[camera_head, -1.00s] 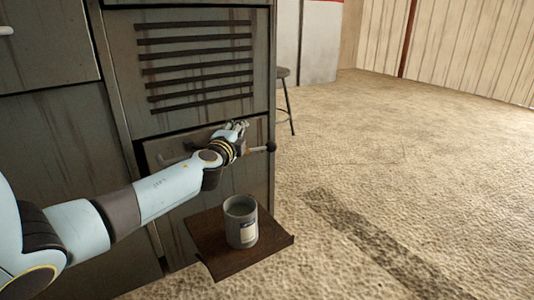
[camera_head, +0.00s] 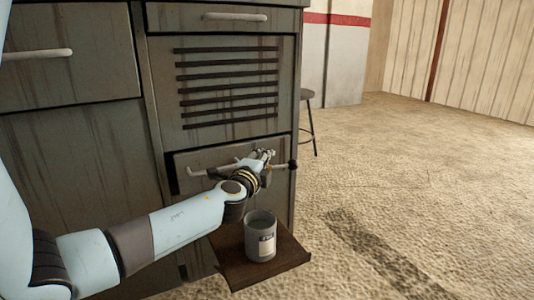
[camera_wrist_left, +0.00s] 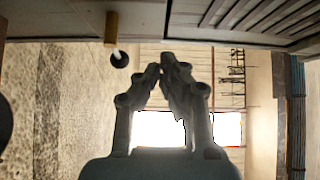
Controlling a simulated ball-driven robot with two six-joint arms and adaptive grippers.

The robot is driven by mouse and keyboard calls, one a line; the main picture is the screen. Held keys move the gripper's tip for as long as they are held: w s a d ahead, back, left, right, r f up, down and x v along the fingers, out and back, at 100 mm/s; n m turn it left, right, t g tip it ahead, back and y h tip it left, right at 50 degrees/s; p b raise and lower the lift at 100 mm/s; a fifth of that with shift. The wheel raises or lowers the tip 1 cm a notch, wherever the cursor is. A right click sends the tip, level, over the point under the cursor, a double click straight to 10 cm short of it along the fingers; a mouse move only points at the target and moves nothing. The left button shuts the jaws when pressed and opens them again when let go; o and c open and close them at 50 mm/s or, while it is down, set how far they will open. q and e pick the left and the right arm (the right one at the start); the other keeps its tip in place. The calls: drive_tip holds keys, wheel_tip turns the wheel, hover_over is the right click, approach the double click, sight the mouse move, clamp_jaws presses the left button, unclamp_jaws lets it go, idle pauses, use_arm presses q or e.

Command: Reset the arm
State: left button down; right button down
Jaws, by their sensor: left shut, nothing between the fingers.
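My left arm reaches in from the left in the head view, and its gripper (camera_head: 265,155) is in front of the lower drawer panel of the grey cabinet, beside the bar handle (camera_head: 211,169). In the left wrist view the fingertips of this gripper (camera_wrist_left: 163,67) come together with nothing between them. A dark-tipped knob (camera_head: 292,165) sticks out just right of the gripper, and it also shows in the left wrist view (camera_wrist_left: 119,58). Whether the gripper touches the panel or handle I cannot tell. My right gripper is not in view.
A grey can (camera_head: 260,237) with a label stands upright on a brown board (camera_head: 236,268) below the gripper. The worn cabinet (camera_head: 72,142) fills the left side. A stool (camera_head: 309,120) stands behind it. The floor at right is open.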

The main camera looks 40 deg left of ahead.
use_arm(q)
drive_tip(key=v, duration=0.6)
drive_tip(key=shift+p, duration=0.35)
drive_tip(key=shift+s, duration=0.1)
